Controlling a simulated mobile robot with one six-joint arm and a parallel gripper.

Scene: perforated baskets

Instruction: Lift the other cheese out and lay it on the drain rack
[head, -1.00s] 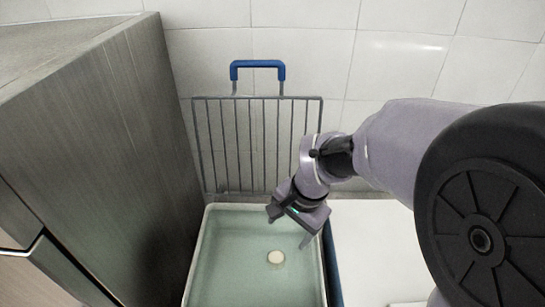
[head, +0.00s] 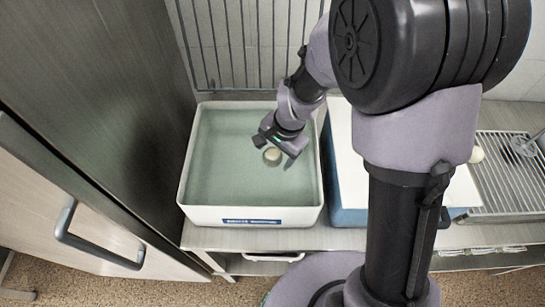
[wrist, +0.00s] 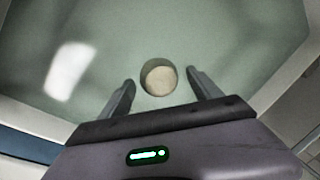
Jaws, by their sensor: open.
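A pale round cheese (head: 272,156) sits in the greenish liquid of the white tub (head: 250,214), toward its right side. My gripper (head: 275,151) is over the tub with its jaws open above the cheese. In the wrist view the cheese (wrist: 159,77) appears between the two open fingertips (wrist: 161,80), touching neither in the picture. The wire drain rack (head: 510,185) lies to the right beyond my arm. A pale rounded piece (head: 477,154), perhaps a cheese, shows at the rack's left edge, partly hidden by my arm.
A blue bin with a white top (head: 345,190) stands right beside the tub. A dark cabinet (head: 110,90) rises close on the left. A wire grid (head: 240,45) stands against the back wall. A tap-like fitting (head: 528,145) is by the rack.

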